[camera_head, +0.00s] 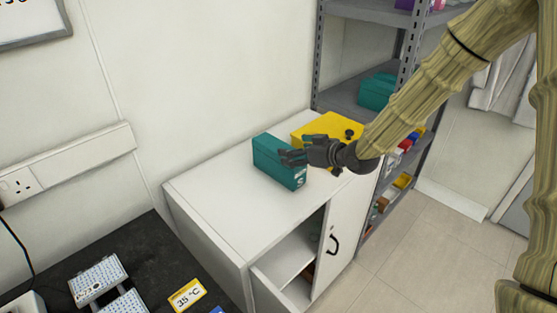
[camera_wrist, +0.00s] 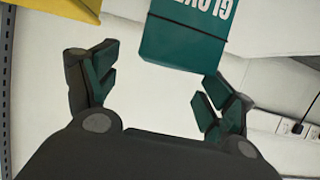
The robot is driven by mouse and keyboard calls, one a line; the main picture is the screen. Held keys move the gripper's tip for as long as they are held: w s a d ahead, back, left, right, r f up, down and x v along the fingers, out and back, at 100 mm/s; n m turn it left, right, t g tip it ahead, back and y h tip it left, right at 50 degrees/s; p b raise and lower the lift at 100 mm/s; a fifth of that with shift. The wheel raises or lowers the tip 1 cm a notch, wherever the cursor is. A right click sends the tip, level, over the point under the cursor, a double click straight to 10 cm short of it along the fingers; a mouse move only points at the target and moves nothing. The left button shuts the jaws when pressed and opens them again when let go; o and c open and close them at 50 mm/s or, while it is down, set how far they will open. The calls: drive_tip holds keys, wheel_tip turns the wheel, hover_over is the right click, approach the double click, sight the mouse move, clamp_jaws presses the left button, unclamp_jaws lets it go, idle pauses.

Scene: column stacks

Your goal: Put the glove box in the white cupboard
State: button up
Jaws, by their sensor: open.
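The glove box (camera_head: 277,168) is a teal box with white lettering, standing on top of the white cupboard (camera_head: 215,205). In the wrist view the glove box (camera_wrist: 185,38) shows its lettering and a dark band, ahead of and between the fingers. My gripper (camera_head: 290,156) is at the right side of the box in the head view, overlapping it in the picture. In the wrist view my gripper (camera_wrist: 155,78) has its fingers spread with nothing between the tips. The cupboard front is partly open, showing an inner shelf (camera_head: 287,258); a door with a dark handle (camera_head: 333,241) stands beside the opening.
A yellow box (camera_head: 315,126) stands on the cupboard top behind my gripper. A grey metal shelf unit (camera_head: 350,97) with another teal box (camera_head: 377,91) is at the right. A dark bench (camera_head: 150,255) with a tube rack (camera_head: 98,281) is at the lower left.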

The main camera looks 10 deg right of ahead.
sight(281, 147)
drive_tip(key=shift+a+r+p+x, duration=0.1)
drive_tip(key=shift+p+x, duration=0.15)
drive_tip(key=shift+x, duration=0.55)
drive_tip(key=shift+a+r+p+x, duration=0.15)
drive_tip(key=shift+p+x, duration=0.15)
drive_tip(key=shift+x, duration=0.5)
drive_tip(key=shift+a+r+p+x, duration=0.1)
drive_tip(key=shift+p+x, duration=0.15)
drive_tip(key=shift+x, duration=0.5)
drive_tip(key=shift+w+a+f, duration=0.25)
drive_tip(key=shift+w+f, duration=0.05)
drive_tip(key=shift+w, duration=0.05)
drive_tip(key=shift+s, duration=0.1)
clamp_jaws()
